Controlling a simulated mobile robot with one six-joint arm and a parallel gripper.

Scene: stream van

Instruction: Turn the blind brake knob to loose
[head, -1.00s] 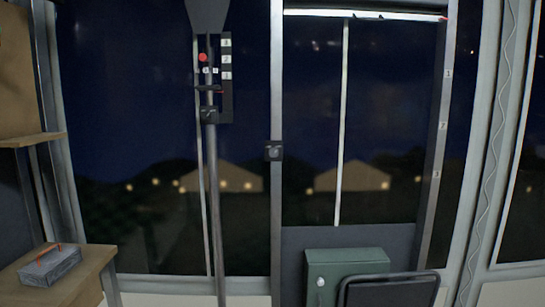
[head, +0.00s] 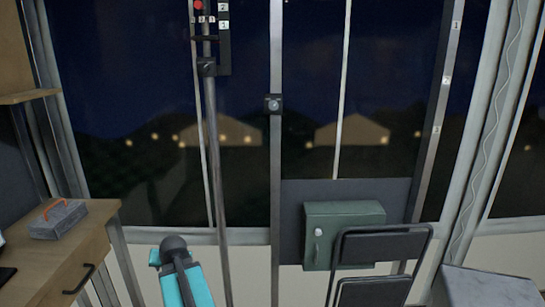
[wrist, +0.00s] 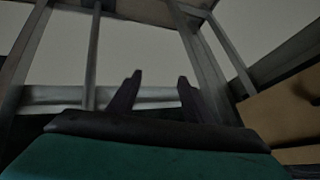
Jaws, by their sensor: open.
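A small dark square mount with a round grey knob (head: 273,104) sits on the middle upright post in the head view. Another dark knob or clamp (head: 207,67) is on the pole to its left. No readable label shows which is the blind brake knob, and no loose or tight mark is legible. My gripper (wrist: 158,90) shows in the wrist view as two dark fingers standing apart, with nothing between them. A pale wall and grey frame bars lie beyond the fingers. Neither knob can be made out in the wrist view. A teal part of my arm is low in the head view.
A green box (head: 343,217) with a pale knob is mounted low in front of a grey panel. A black-framed chair (head: 383,246) stands before it. A wooden desk (head: 72,246) at left holds a grey case (head: 58,220) with an orange handle. A grey-topped block (head: 490,286) is at lower right.

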